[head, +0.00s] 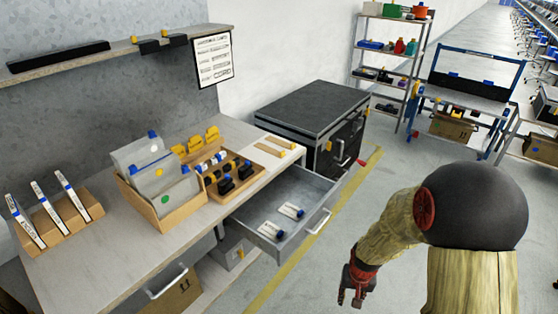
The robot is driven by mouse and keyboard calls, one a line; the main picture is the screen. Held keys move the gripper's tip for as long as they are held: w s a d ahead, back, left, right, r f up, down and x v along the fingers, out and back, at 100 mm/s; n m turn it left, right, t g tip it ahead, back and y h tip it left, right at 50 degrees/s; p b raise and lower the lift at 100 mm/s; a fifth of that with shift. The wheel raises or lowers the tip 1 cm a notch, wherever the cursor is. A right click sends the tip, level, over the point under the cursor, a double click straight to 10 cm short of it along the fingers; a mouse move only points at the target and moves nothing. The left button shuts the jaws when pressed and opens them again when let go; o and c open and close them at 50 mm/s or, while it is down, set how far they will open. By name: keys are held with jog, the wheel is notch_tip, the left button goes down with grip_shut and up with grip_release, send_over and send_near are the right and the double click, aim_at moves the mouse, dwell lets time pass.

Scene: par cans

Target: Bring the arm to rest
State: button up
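My arm stands at the right of the head view, bent over and reaching down toward the left. My gripper (351,297) is dark with red parts and points down over the floor, to the right of an open drawer. It is apart from the drawer and the workbench. I see nothing between its fingers, but they are small and I cannot tell whether they are open or shut.
The open drawer (262,228) sticks out from the workbench (92,262) and holds small white items. A wooden organizer (165,213) stands on the bench. A black-topped cabinet (310,108) and a shelf rack (388,62) stand behind. Floor around my gripper is clear.

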jog(key=s+a+r+n+t, duration=0.1)
jog(key=s+r, duration=0.4)
jog(key=r, duration=0.6)
jog(key=s+a+r+n+t, duration=0.1)
jog(key=s+r, duration=0.5)
jog(key=r, duration=0.6)
jog(key=s+a+r+t, duration=0.2)
jog(key=s+r, duration=0.3)
jog(key=r, duration=0.7)
jog(key=shift+s+r+n+t, duration=0.2)
jog(key=shift+s+n+t, duration=0.1)
jog(key=shift+n, duration=0.1)
jog(key=shift+w, duration=0.1)
